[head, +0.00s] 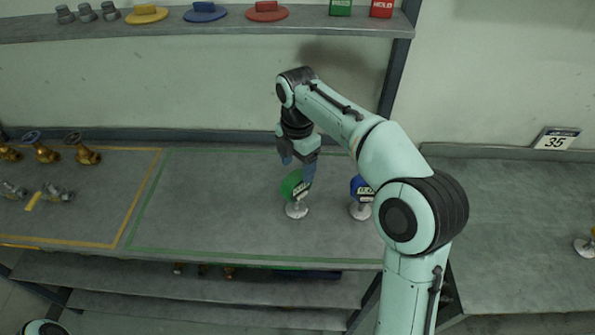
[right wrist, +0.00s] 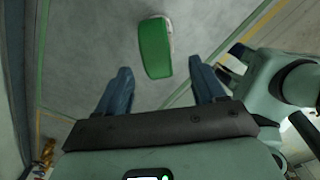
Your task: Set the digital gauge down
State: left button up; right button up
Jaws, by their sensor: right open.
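A green gauge (head: 291,186) with a small digital display stands on a round white base on the table. A blue gauge (head: 358,185) with a display stands to its right, partly hidden by my right arm. My right gripper (head: 298,166) is open, its fingers pointing down just above the green gauge. In the right wrist view the green gauge (right wrist: 155,48) is ahead of the two blue fingertips (right wrist: 163,80), with nothing held between them. Whether a finger touches it I cannot tell. My left gripper is not in view.
Brass valves (head: 82,149) and grey fittings (head: 57,193) sit inside a yellow outline at left. The table (head: 200,205) is bare between there and the green gauge. A shelf (head: 330,22) with coloured handwheels and boxes runs above.

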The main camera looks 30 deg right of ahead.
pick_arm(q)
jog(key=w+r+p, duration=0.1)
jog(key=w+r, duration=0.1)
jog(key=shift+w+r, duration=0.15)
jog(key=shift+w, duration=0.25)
pick_arm(e)
notch_tip(320, 180, up, 8)
jog(key=shift+f, duration=0.2)
jog(key=shift+w, duration=0.1)
